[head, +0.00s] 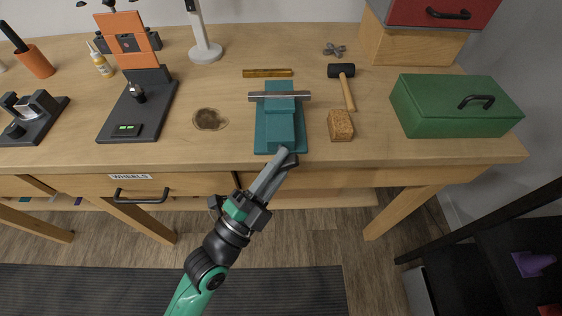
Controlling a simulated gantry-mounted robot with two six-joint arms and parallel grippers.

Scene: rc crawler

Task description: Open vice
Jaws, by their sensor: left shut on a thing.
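The teal vice (280,128) stands at the front edge of the workbench, in the middle of the head view. A grey metal bar-like strip (280,96) runs across its jaws; no clear gap shows between them. My left gripper (283,160) reaches up from below to the front of the vice, at the bench edge. Its fingers are shut on the vice handle, a small dark part just below the vice body, mostly hidden by the fingers. My right gripper is not in view.
A cork-like block (340,126) and a black-headed mallet (342,80) lie right of the vice, with a green toolbox (452,107) further right. A drawer labelled WHEELS (140,187) sits below the bench top (370,152).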

